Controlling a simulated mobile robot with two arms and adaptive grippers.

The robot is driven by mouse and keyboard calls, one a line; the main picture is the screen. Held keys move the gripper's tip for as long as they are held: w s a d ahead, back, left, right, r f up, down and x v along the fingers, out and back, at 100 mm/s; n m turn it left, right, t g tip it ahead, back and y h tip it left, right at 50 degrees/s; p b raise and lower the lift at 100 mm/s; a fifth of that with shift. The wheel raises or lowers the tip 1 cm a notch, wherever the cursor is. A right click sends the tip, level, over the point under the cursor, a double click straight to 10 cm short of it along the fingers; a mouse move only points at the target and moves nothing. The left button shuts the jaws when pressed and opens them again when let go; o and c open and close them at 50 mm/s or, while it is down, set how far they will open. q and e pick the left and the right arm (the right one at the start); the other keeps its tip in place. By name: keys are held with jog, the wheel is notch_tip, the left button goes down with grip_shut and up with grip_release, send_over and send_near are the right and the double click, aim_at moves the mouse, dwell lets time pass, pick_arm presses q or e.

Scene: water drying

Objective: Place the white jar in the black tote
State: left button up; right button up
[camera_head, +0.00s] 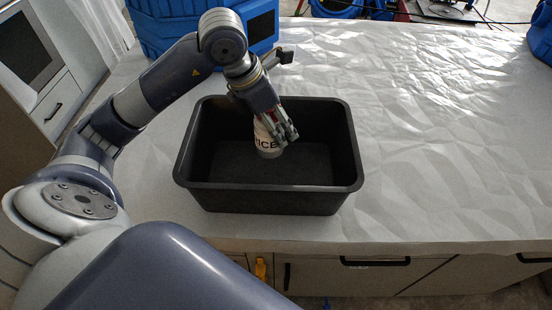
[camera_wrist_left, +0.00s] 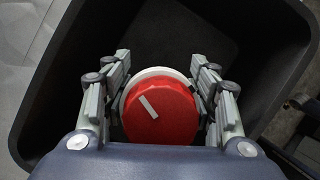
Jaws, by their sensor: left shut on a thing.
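The white jar (camera_head: 266,142) with dark lettering is held upright or nearly so inside the black tote (camera_head: 268,187). My left gripper (camera_head: 277,128) is shut on the jar, with its fingers on either side of it. In the left wrist view the jar's red lid (camera_wrist_left: 160,110) with a pale mark sits between the two fingers, and the tote's dark wall (camera_wrist_left: 62,65) surrounds it. I cannot tell whether the jar's base touches the tote floor. My right gripper is in neither view.
The tote stands near the front edge of a table with a wrinkled white cover (camera_head: 430,140). The cover to the right of the tote is clear. A blue container (camera_head: 262,25) stands behind the tote. Drawers (camera_head: 375,265) are below the table's front edge.

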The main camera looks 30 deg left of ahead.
pick_arm(q)
jog(key=shift+s+f, duration=0.25)
jog(key=shift+f, duration=0.8)
jog(key=shift+s+p+x, duration=0.2)
jog(key=shift+p+x, duration=0.25)
jog(key=shift+x, duration=0.75)
jog(key=shift+a+f, duration=0.15)
jog(key=shift+f, duration=0.85)
notch_tip(320, 180, down, 3)
jog(key=shift+f+p, duration=0.1)
jog(key=shift+p, duration=0.45)
jog(key=shift+f, duration=0.3)
jog(key=o, duration=1.5)
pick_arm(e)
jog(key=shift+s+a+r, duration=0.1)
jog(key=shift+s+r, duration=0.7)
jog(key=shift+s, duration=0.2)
pick_arm(q)
jog(key=shift+r, duration=0.1)
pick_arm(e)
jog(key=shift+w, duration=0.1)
